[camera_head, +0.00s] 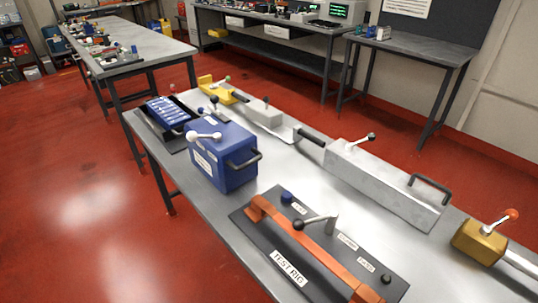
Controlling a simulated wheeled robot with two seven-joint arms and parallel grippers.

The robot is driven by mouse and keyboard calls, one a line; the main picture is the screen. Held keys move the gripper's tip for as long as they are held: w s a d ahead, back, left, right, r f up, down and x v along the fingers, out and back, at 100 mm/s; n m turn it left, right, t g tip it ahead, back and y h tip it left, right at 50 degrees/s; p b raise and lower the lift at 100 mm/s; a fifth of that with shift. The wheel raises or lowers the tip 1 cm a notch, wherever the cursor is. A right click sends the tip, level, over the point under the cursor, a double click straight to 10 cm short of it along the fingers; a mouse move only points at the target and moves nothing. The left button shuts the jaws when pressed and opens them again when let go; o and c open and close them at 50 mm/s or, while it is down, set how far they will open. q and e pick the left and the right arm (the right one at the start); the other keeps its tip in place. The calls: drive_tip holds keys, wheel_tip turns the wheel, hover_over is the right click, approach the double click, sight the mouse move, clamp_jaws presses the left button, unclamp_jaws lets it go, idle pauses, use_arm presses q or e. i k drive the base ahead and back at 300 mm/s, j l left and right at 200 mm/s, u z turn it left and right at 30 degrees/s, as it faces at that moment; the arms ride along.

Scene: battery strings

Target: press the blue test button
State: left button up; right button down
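The blue test button (286,197) sits on the dark test rig plate (245,222), near its far left corner. The plate carries a "TEST RIG" label, a lever (316,222) with a black knob, a long orange bar (300,240) and a small black knob (386,279). The button stands clear of the bar, and nothing covers it. Neither of my grippers shows in this view.
The plate lies on a grey metal bench. A blue box (222,155) with a black handle stands behind it to the left. A long silver box (385,185) lies behind to the right. A yellow block (478,243) with an orange-tipped lever stands at the right.

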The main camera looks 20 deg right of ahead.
sight(287, 196)
drive_tip(key=z, duration=1.15)
